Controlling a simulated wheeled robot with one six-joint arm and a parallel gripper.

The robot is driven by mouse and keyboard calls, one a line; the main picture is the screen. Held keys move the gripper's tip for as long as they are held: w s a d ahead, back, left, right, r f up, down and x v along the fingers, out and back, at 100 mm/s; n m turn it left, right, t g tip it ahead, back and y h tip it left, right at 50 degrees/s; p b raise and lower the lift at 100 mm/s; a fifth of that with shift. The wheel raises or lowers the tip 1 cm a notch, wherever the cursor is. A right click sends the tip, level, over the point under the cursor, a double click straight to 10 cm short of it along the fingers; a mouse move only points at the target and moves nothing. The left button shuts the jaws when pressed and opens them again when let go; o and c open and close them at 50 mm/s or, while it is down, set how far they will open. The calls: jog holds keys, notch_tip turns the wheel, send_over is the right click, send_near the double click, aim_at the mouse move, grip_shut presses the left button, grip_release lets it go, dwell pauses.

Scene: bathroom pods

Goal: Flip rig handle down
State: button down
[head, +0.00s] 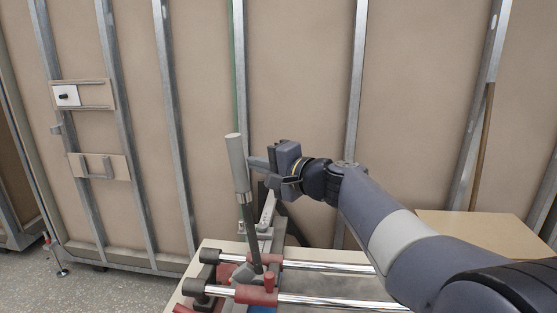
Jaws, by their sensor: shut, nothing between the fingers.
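The rig handle (237,164) is a grey grip on a dark lever that stands nearly upright, leaning slightly left at its top. Its lower end meets the rig (262,294), which has red clamps and two chrome rails on a bench. My gripper (256,163) is shut and empty, pointing left, with its fingertips just right of the grip. I cannot tell whether the fingertips touch it. The gripper and arm hide part of the wall and the bench's right side.
Metal studs (357,90) and tan wall panels stand behind the rig. A cardboard-coloured board (475,228) lies at the right, behind my arm. The space left of the handle is clear, with grey floor (120,291) at lower left.

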jog(key=w+a+f, duration=0.1)
jog(key=a+f, duration=0.2)
jog(key=a, duration=0.4)
jog(key=w+a+f+n+g+h, duration=0.1)
jog(key=w+a+f, duration=0.1)
jog(key=a, duration=0.6)
jog(key=w+a+f+h, duration=0.1)
jog(key=a+f, duration=0.3)
jog(key=a, duration=0.4)
jog(key=shift+w+a+f+p, duration=0.15)
jog(key=shift+f+p, duration=0.05)
jog(key=shift+p, duration=0.25)
jog(key=shift+a+f+g, duration=0.1)
jog(key=shift+f+g, duration=0.1)
jog(key=shift+g, duration=0.1)
jog(key=s+d+r+p, duration=0.2)
jog(key=s+d+r, duration=0.4)
jog(key=r, duration=0.4)
jog(key=shift+d+r, duration=0.25)
jog(key=shift+d, duration=0.45)
